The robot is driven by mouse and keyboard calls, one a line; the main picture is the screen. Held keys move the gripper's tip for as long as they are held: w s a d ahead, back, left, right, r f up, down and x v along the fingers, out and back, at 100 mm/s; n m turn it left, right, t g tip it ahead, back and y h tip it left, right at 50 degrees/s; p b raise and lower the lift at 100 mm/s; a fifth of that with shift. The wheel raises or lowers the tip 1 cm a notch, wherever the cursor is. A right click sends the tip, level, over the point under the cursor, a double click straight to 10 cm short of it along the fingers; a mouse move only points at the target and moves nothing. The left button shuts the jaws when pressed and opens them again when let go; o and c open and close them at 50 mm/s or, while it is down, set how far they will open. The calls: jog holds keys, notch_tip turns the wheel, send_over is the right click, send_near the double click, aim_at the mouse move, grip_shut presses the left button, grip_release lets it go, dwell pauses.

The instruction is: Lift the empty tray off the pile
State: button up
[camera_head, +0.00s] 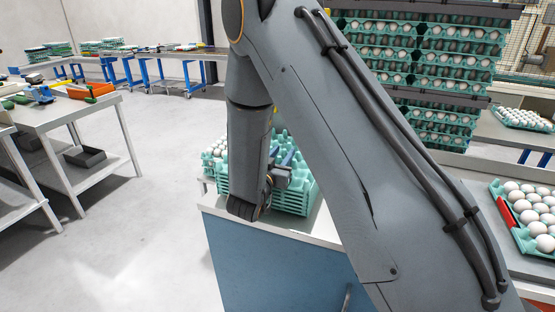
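A pile of empty green egg trays (297,199) stands on a white-topped cabinet (285,231) in the middle of the view. The upper tray's pegs (283,141) show behind my arm. My gripper (284,168) is at the near side of the pile, close to its upper part. My own wrist and arm links hide much of the gripper and the pile's left part. I cannot tell whether the fingers touch a tray or whether they are open or shut.
A tray with white eggs (211,157) sits left of the pile. A tall stack of filled green trays (435,125) stands behind on the right. Another egg tray (521,226) lies on the right counter. A white table (75,118) stands at left, with open floor (150,215) between.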

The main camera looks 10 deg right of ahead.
grip_shut()
jog(key=shift+r, duration=0.15)
